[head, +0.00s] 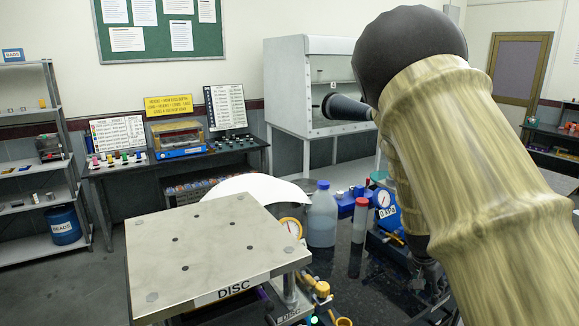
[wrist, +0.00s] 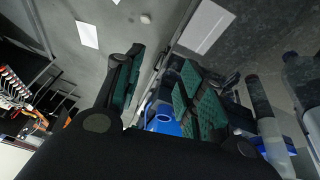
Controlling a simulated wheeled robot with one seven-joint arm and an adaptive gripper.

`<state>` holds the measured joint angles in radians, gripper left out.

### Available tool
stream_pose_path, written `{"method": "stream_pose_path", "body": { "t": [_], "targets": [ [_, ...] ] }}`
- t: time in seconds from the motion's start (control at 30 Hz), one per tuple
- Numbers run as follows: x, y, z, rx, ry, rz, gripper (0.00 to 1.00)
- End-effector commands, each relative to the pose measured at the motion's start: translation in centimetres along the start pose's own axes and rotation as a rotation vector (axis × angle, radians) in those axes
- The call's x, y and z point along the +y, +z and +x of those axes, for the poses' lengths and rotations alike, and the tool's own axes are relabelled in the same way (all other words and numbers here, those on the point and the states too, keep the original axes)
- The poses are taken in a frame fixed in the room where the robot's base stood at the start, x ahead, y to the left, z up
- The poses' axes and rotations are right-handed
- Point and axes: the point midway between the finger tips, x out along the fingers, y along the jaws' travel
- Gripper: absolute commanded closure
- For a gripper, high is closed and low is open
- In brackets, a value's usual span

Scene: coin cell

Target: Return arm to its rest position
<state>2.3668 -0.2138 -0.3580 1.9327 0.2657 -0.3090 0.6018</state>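My arm (head: 455,150), in a pale patterned sleeve with a dark rounded elbow, rises large across the right of the head view. My gripper (wrist: 158,68) shows in the wrist view with its two green-padded fingers apart. I see nothing held between them; a blue object (wrist: 163,122) shows through the gap, seemingly beyond the fingers. In the head view the fingers are not clearly visible; the arm covers much of that area, and dark mechanical parts show below it.
A metal plate marked DISC (head: 215,245) stands in front. A capped bottle (head: 321,215), a red-capped tube (head: 360,220) and a blue gauge device (head: 385,208) crowd the dark bench near my arm. A fume hood (head: 300,80) stands behind. Open floor (head: 60,285) lies at left.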

Motion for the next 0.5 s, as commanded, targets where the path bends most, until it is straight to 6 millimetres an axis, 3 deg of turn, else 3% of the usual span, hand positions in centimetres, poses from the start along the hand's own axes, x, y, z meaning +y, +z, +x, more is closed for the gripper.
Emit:
{"method": "stream_pose_path", "body": {
  "t": [0.17, 0.27, 0.5],
  "targets": [
    [2.0, 4.1, 4.3, -0.021, 0.009, -0.084, 0.61],
    [3.3, 7.5, 7.8, -0.041, 0.014, -0.157, 0.61],
    [7.4, 17.9, 16.2, -0.106, 0.004, -0.370, 0.61]
  ]
}}
